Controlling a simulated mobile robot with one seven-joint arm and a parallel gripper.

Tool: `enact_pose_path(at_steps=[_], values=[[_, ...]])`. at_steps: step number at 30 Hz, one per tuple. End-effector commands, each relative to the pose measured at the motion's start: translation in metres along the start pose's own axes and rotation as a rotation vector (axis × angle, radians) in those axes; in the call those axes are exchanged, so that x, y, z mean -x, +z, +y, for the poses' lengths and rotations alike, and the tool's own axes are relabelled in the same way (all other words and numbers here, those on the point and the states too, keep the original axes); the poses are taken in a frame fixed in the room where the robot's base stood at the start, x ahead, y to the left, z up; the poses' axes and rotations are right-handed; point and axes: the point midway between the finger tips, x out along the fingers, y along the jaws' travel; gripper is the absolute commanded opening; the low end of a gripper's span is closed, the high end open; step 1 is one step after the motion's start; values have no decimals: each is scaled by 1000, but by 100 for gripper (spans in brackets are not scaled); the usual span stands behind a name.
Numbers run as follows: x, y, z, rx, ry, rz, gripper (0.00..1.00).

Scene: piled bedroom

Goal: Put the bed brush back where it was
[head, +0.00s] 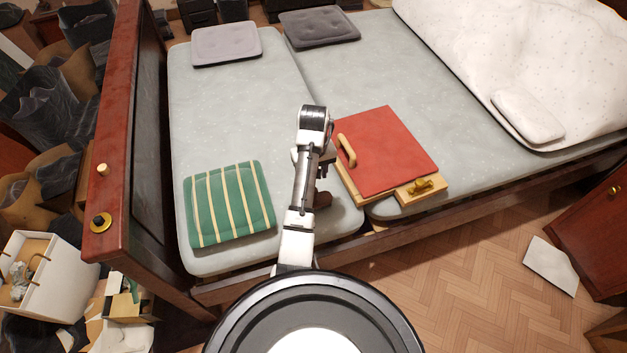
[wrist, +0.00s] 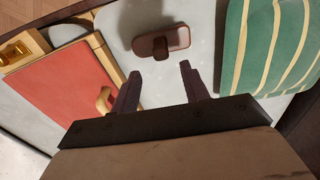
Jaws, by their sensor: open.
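A brown rounded block with a darker raised handle, which looks like the bed brush (wrist: 172,39), lies on the pale mattress just beyond my fingertips in the wrist view. In the head view only part of the brush (head: 323,200) shows beside my arm, near the front edge of the bed. My gripper (wrist: 160,70) is open and empty above the mattress, with its two dark fingers apart and not around the brush. In the head view my gripper (head: 326,166) is partly hidden by my arm.
A green striped cushion (head: 228,204) lies left of the brush. A red-topped wooden case (head: 387,150) with a handle and brass fitting lies right. Grey cushions (head: 226,44) and a white pillow (head: 527,116) lie farther off. A dark red bed end (head: 120,120) rises at left.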

Motion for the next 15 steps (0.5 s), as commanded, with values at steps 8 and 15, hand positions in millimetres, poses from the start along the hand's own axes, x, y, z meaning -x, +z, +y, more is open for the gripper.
enact_pose_path(at_steps=[8,15], values=[[12,0,0,1,0,1,45],[16,-8,-2,9,17,35,45]])
